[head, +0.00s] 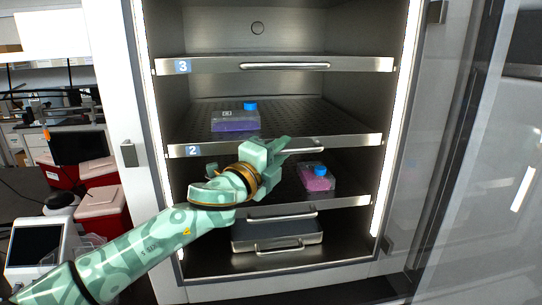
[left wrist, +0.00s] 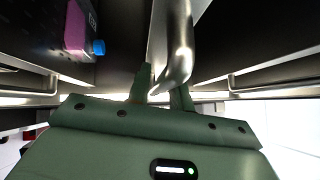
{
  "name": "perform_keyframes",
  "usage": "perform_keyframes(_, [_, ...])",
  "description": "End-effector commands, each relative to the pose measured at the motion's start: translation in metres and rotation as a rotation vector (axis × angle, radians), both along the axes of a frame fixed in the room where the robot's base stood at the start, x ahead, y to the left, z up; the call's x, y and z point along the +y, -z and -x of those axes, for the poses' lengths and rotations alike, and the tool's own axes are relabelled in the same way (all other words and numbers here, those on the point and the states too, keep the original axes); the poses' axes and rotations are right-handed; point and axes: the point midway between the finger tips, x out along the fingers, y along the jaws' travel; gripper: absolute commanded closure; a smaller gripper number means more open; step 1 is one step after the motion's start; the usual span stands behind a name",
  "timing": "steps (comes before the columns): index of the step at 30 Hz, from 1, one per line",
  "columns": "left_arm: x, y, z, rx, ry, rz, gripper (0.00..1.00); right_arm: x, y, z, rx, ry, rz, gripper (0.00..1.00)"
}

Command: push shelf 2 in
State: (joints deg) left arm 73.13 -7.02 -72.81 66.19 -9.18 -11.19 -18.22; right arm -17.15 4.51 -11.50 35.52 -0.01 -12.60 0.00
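Shelf 2 (head: 350,141) is a perforated metal shelf with a blue "2" label at its left front, in the middle of the open cabinet. Its front handle (head: 308,149) is partly hidden by my left gripper (head: 280,147). In the left wrist view the metal handle (left wrist: 178,45) runs between the two green fingers of my left gripper (left wrist: 162,88), with little gap around it, so it looks shut on the handle. A flask with purple liquid and a blue cap (head: 236,123) rests on shelf 2. My right gripper is not in view.
Shelf 3 (head: 210,67) is above. A lower shelf (head: 350,203) carries a flask with pink liquid (head: 317,180). A metal tray with a handle (head: 275,236) sits at the cabinet bottom. A transparent door (head: 450,170) stands open at the right.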

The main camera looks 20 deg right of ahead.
Motion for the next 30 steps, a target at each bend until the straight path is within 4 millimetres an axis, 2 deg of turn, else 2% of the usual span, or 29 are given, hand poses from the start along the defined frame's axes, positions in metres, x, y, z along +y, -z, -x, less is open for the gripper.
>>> perform_keyframes(5, [0.014,0.003,0.007,-0.001,0.000,0.001,0.78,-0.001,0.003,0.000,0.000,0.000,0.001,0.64])
perform_keyframes(8, [0.030,0.006,0.017,-0.001,0.000,0.002,0.78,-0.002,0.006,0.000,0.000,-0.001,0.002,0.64])
perform_keyframes(15, [0.085,0.016,0.049,-0.002,-0.001,0.001,0.78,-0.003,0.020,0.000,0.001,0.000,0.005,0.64])
perform_keyframes(21, [0.122,0.020,0.073,-0.002,-0.001,0.002,0.78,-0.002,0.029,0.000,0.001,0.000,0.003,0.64])
perform_keyframes(25, [0.135,0.021,0.081,-0.003,-0.001,0.003,0.78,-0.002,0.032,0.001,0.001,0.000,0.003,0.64])
perform_keyframes(30, [0.140,0.021,0.085,-0.002,0.001,0.003,0.78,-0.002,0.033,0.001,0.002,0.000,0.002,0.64])
